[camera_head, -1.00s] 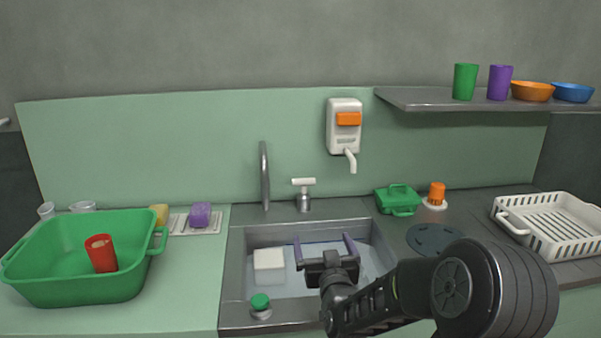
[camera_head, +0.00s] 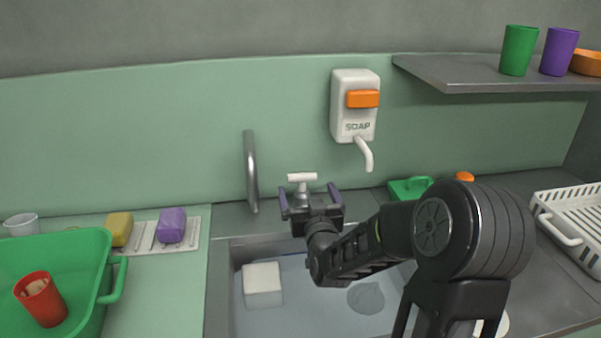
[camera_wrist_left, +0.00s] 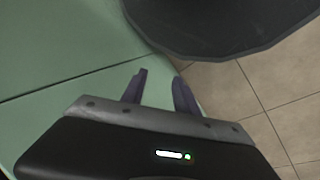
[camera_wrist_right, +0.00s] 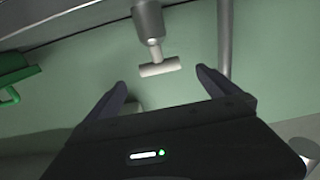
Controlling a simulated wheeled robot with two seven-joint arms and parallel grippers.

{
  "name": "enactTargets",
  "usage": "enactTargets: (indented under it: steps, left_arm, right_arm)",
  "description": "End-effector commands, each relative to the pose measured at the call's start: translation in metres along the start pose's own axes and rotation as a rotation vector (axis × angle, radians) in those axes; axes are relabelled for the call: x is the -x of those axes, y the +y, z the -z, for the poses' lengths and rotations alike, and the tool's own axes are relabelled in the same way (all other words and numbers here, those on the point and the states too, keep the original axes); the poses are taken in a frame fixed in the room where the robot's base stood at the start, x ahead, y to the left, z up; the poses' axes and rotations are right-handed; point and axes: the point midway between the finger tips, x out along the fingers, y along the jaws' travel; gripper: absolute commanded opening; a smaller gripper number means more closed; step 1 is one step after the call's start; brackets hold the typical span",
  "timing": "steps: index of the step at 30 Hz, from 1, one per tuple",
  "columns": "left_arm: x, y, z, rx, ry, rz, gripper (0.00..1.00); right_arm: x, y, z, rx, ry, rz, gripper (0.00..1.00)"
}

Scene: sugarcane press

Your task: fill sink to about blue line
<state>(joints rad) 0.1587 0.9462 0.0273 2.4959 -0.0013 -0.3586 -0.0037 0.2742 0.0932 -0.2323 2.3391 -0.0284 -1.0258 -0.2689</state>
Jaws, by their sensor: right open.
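The sink (camera_head: 222,300) is in the lower middle of the head view, with a white block (camera_head: 262,278) and a round drain area (camera_head: 366,297) in it. Right of the spout stands the tap's white T-shaped handle (camera_head: 302,177). My right gripper (camera_head: 308,194) is open and empty, just in front of the handle. In the right wrist view the handle (camera_wrist_right: 159,67) lies beyond the open fingertips (camera_wrist_right: 160,78), apart from them. My left gripper (camera_wrist_left: 160,76) is open and empty.
A soap dispenser (camera_head: 354,108) hangs on the wall right of the spout. A green basin (camera_head: 55,262) with a red cup (camera_head: 41,299) is at left, near sponges (camera_head: 172,225). A green box (camera_head: 408,189) and white rack (camera_head: 575,225) are at right.

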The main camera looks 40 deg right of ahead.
Motion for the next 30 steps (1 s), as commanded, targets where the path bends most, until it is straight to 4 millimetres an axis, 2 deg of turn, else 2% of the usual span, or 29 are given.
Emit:
enactTargets:
  steps: [8,21,25,30]
  left_arm:
    - [0.001,0.0,0.0,0.0,0.0,0.0,0.36]
    - [0.006,0.003,0.0,0.0,0.001,0.0,0.36]
    - [0.007,0.003,0.0,0.0,0.001,0.0,0.36]
    - [0.007,0.003,0.0,0.0,0.001,0.0,0.36]
  right_arm:
    - [-0.006,0.0,0.001,0.001,0.001,0.0,1.0]
    - [-0.067,0.0,0.0,0.001,0.0,0.0,1.0]
    - [-0.076,0.0,0.0,0.0,-0.001,0.001,1.0]
    - [-0.079,0.0,0.0,0.0,0.0,0.0,1.0]
